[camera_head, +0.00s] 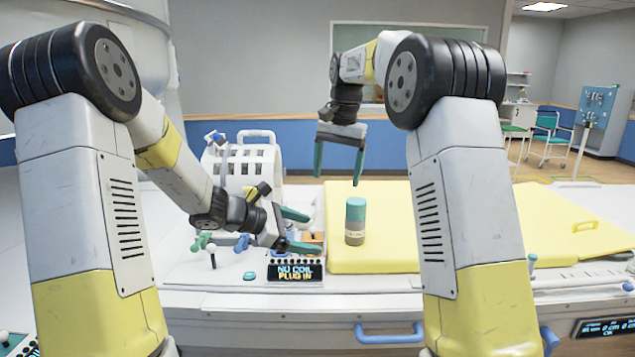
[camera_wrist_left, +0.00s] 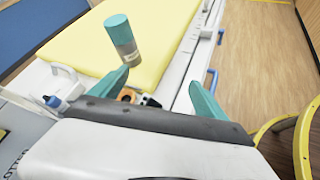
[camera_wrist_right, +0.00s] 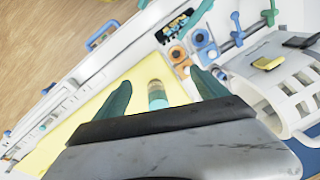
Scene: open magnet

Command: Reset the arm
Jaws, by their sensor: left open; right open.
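My left gripper (camera_head: 305,231) is open and empty, low over the white console end of the bed, pointing right. In the left wrist view its teal fingers (camera_wrist_left: 160,90) are spread apart. My right gripper (camera_head: 338,165) is open and empty, raised above the yellow mat with its fingers pointing down. In the right wrist view its fingers (camera_wrist_right: 160,93) are spread, with the bottle visible between and beyond them. The teal-capped grey bottle (camera_head: 355,222) stands upright on the yellow mat (camera_head: 385,255), apart from both grippers. It also shows in the left wrist view (camera_wrist_left: 122,40).
A white slotted coil housing (camera_head: 238,166) stands behind my left gripper. A small display (camera_head: 296,272) reads "NO COIL PLUG IN". Blue and green levers (camera_head: 202,241) stand on the console. A blue handle (camera_head: 388,334) is on the bed's front. The mat right of the bottle looks clear.

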